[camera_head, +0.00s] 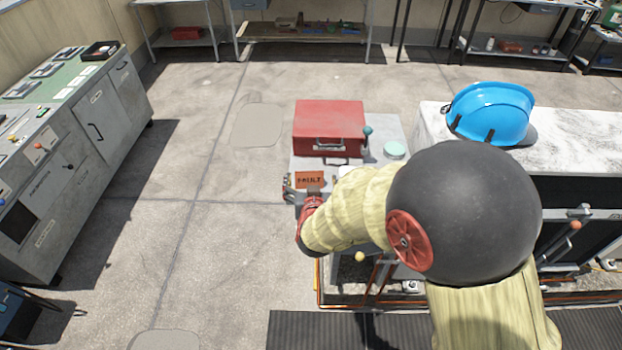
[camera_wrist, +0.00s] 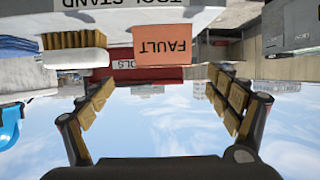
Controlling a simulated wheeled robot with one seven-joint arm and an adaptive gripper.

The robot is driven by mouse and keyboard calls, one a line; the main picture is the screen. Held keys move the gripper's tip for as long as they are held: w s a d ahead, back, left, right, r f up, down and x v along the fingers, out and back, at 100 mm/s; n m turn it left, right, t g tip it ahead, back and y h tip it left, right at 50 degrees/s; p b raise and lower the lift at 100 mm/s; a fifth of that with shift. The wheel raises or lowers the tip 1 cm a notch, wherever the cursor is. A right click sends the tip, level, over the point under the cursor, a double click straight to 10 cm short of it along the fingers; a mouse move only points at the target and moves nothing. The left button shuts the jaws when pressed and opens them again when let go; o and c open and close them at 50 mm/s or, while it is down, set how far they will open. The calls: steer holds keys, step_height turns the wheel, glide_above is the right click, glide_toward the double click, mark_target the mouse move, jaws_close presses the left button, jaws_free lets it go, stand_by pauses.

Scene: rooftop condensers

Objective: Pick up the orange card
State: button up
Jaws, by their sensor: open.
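The orange card (camera_head: 310,179), marked FAULT, lies at the front left of a grey stand top (camera_head: 385,165), in front of a red toolbox. In the wrist view the orange card (camera_wrist: 162,44) appears upside down, ahead of and between my open fingers. My gripper (camera_wrist: 162,95) is open with nothing between its fingers. In the head view my arm reaches over the stand's front edge, with my gripper (camera_head: 313,197) close to the card's near edge. My arm hides part of the gripper there.
The red toolbox (camera_head: 329,125) stands just behind the card. A dark-blue-topped knob (camera_head: 367,131) and pale green disc (camera_head: 394,150) are to its right. A blue hard hat (camera_head: 491,112) rests on a white-topped unit. A brush-like thing (camera_wrist: 75,48) shows beside the card.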

mark_target(309, 173)
steer(key=b+x, duration=0.1)
steer(key=x, duration=0.3)
steer(key=f+b+x, duration=0.1)
steer(key=x, duration=0.1)
steer(key=shift+w+a+f+b, duration=0.1)
steer(key=shift+w+a+b, duration=0.05)
steer(key=shift+a+b, duration=0.15)
steer(key=shift+w, duration=0.35)
steer(key=shift+c, duration=0.2)
steer(key=c, duration=1.1)
